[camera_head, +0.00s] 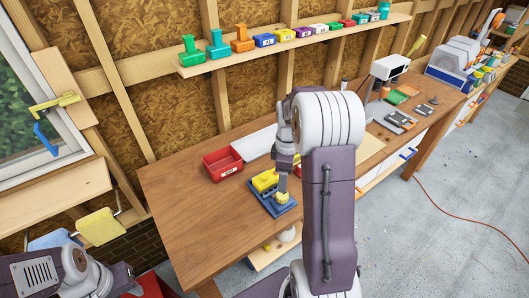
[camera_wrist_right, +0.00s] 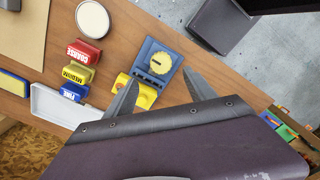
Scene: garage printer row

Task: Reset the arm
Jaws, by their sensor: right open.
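My right arm rises through the middle of the head view, its gripper pointing down over the workbench (camera_head: 185,200). In the right wrist view my right gripper (camera_wrist_right: 161,77) is open, with nothing held. A blue fixture (camera_wrist_right: 157,49) with a round yellow knob (camera_wrist_right: 160,63) lies beyond and between its fingertips; whether they touch it I cannot tell. A yellow block with a red part (camera_wrist_right: 143,95) sits at the fixture's near end, partly behind a finger. The fixture also shows in the head view (camera_head: 264,194). My left arm is at the lower left; its gripper (camera_head: 122,278) is unclear.
A red bin (camera_head: 222,164) stands left of the fixture. Blocks labelled COARSE (camera_wrist_right: 84,53), MEDIUM (camera_wrist_right: 77,73) and FINE (camera_wrist_right: 73,92) lie near a white tray (camera_wrist_right: 62,106). A wall shelf (camera_head: 290,47) holds several coloured parts. The bench's left end is clear.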

